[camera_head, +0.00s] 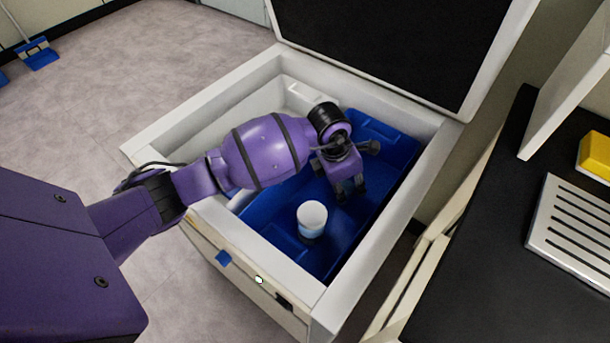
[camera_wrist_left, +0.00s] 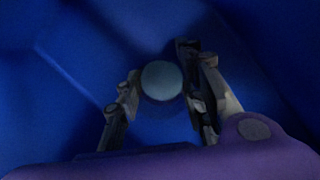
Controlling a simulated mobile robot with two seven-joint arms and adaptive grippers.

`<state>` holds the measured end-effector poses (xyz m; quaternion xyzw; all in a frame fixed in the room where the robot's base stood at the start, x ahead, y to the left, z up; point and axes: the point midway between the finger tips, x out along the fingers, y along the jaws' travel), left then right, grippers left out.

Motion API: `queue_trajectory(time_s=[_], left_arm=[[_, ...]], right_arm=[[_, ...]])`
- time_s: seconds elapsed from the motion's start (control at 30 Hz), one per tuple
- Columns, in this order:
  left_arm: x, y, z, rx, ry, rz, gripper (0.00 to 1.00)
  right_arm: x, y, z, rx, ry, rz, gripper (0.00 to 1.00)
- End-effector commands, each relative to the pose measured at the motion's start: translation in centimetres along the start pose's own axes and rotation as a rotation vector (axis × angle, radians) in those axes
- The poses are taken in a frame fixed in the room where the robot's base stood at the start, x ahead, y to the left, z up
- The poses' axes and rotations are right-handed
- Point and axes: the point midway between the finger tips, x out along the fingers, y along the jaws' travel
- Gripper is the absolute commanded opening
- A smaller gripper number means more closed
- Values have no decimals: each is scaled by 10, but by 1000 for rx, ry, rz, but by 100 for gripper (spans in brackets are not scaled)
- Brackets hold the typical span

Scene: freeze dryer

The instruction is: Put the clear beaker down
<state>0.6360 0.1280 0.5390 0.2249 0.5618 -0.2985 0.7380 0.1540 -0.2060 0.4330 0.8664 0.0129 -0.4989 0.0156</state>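The clear beaker (camera_head: 312,216), pale and white-looking at the top with a light blue band lower down, stands upright on the floor of the blue bin (camera_head: 385,185) inside the open white chest. My left gripper (camera_head: 351,197) points down into the bin, to the right of the beaker and apart from it. In the left wrist view a pale round shape (camera_wrist_left: 161,80), seemingly the beaker from above, shows beyond and between the spread fingers of my left gripper (camera_wrist_left: 163,82). The fingers look empty. My right gripper is not in view.
The chest's white rim (camera_head: 345,292) surrounds the bin, and its dark-lined lid (camera_head: 400,40) stands raised behind. A black counter (camera_head: 480,240) with a slotted metal plate (camera_head: 575,235) and a yellow object (camera_head: 597,155) is at the right. The floor at left is open.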

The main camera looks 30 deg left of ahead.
Motion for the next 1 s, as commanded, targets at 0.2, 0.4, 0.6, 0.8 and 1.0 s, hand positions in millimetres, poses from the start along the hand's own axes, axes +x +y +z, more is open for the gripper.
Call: queue_trajectory(time_s=[0.2, 0.4, 0.6, 0.8, 1.0], left_arm=[[-1, 1, 2, 1, -3, 2, 55], [-2, 1, 2, 1, -3, 2, 55], [-18, 2, 4, 3, -4, 5, 55], [-61, 2, 4, 3, -5, 7, 55], [-100, 2, 4, 3, -5, 5, 55]], right_arm=[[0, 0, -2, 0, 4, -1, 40], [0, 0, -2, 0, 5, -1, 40], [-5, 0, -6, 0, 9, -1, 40], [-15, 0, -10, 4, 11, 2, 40], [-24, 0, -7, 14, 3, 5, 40]])
